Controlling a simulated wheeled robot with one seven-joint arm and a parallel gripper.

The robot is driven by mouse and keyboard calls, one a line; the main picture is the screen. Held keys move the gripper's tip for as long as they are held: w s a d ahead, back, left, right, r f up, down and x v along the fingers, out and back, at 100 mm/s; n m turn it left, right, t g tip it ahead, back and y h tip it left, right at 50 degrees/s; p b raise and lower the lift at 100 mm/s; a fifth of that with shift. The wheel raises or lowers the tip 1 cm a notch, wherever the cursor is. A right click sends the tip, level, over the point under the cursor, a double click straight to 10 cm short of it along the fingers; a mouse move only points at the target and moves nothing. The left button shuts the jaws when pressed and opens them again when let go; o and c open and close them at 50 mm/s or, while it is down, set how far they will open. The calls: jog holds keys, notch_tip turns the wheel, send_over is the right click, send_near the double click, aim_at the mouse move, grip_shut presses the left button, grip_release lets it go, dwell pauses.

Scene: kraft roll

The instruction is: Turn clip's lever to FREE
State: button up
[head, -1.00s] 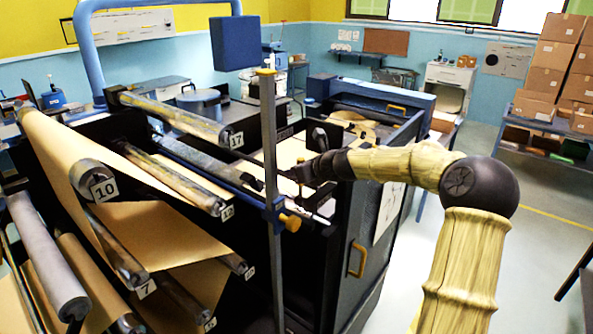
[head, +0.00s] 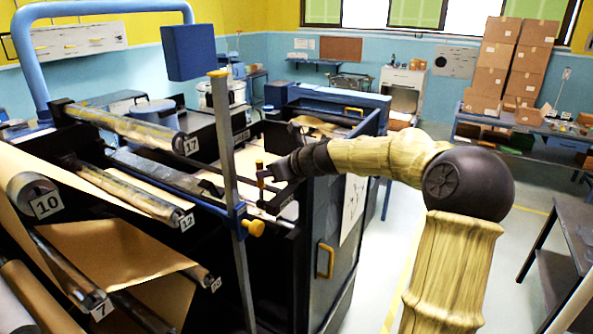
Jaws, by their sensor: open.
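My gripper (head: 266,178) is at the end of my arm, reaching left over the dark machine (head: 285,245). Its fingers are small and dark against the machine; the jaws look open. A small upright orange piece (head: 259,166) shows right at the fingers; I cannot tell if they touch it or if it is the clip's lever. A blue clamp (head: 238,212) with a yellow knob (head: 254,228) sits on the grey upright post (head: 232,160), left of and below my gripper. No FREE marking is readable.
Numbered rollers, such as roller 17 (head: 125,128) and roller 12 (head: 135,193), and brown paper (head: 110,250) fill the left. A blue box (head: 187,51) hangs near the post's top. Cartons (head: 505,65) stand on a far bench. The floor right of the machine is open.

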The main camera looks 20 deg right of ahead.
jog(key=b+v, duration=0.3)
jog(key=v, duration=0.7)
jog(key=shift+r, duration=0.1)
jog(key=s+a+f+n+g+h+b, duration=0.1)
jog(key=s+a+f+n+g, duration=0.25)
jog(key=f+n, duration=0.4)
jog(key=s+a+f+n+g+h+b, duration=0.15)
jog(key=s+a+f+n, duration=0.3)
jog(key=f, duration=0.65)
jog(key=s+a+f+n+g+h, duration=0.2)
jog(key=s+f+n+g+h, duration=0.1)
jog(key=s+f+n, duration=0.8)
jog(key=s+n, duration=0.4)
jog(key=n, duration=0.3)
jog(key=shift+s+a+f+n, duration=0.2)
jog(key=shift+s+n, duration=0.1)
jog(key=shift+s, duration=0.1)
